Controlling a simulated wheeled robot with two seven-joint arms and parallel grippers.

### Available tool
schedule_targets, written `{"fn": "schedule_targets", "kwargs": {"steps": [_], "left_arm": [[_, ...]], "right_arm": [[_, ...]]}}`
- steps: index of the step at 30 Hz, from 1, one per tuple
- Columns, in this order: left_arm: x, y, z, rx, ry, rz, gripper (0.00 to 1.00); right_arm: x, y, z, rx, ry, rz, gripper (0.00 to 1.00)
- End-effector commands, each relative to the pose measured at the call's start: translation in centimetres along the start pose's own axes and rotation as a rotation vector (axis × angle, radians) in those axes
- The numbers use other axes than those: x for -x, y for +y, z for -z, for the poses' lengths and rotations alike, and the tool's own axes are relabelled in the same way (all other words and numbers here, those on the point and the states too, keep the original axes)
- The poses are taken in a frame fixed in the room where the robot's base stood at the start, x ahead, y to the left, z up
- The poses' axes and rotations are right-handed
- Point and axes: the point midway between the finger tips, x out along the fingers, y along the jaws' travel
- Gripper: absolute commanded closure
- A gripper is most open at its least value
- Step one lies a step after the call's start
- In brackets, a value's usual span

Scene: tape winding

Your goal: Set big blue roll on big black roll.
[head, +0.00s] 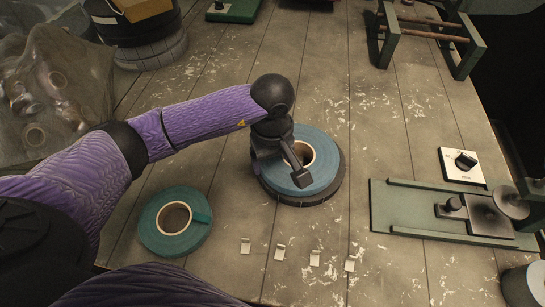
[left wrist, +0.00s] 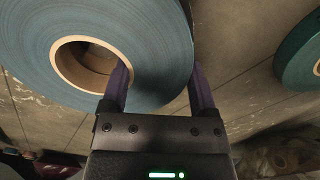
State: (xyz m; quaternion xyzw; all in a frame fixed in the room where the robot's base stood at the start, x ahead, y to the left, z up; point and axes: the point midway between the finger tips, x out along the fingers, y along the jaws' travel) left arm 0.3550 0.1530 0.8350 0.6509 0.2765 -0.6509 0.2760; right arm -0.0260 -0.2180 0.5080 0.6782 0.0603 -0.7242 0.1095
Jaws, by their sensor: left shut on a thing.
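The big blue roll (head: 322,150) lies flat over the big black roll (head: 335,188), whose dark rim shows below it at the right and front. I cannot tell whether the two touch. My left gripper (head: 297,172) is shut on the blue roll's ring, with one finger in the core hole and one outside. In the left wrist view the blue roll (left wrist: 150,40) sits between the fingers of the left gripper (left wrist: 160,88), its tan core showing. My right gripper is not in view.
A green roll (head: 158,240) lies at the lower left. Several small metal clips (head: 280,252) lie in front. A green fixture (head: 410,208) and a switch box (head: 462,165) stand at the right. A clear bag (head: 50,90) is at the left. The middle boards are free.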

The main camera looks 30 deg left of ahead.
Motion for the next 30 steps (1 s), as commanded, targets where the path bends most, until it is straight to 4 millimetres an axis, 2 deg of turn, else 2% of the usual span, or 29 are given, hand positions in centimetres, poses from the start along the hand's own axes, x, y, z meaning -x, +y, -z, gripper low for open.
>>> {"fn": "schedule_targets", "kwargs": {"steps": [2, 3, 6, 14, 17, 24, 27, 30], "left_arm": [[0.0, 0.0, 0.0, 0.0, 0.0, -0.002, 1.0], [0.0, 0.0, 0.0, 0.0, 0.0, 0.0, 0.2], [0.0, 0.0, 0.0, 0.0, 0.0, 0.0, 0.0], [0.6, 0.0, 0.0, 0.0, 0.0, -0.001, 0.0], [2.6, 0.1, 0.1, 0.0, 0.003, -0.006, 0.0], [9.6, 0.1, 0.1, 0.0, 0.005, -0.006, 0.0], [11.7, 0.0, 0.1, 0.0, 0.003, -0.004, 0.0], [12.9, 0.0, 0.0, 0.001, 0.001, -0.003, 0.0]], "right_arm": [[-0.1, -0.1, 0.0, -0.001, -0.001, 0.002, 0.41], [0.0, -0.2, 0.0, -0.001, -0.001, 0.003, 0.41], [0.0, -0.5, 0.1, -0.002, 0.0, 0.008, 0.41], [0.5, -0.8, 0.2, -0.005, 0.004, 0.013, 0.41], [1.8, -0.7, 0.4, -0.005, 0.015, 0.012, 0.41], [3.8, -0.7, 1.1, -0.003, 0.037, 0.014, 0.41], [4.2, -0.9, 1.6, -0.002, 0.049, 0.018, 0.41], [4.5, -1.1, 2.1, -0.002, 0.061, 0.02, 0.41]]}}
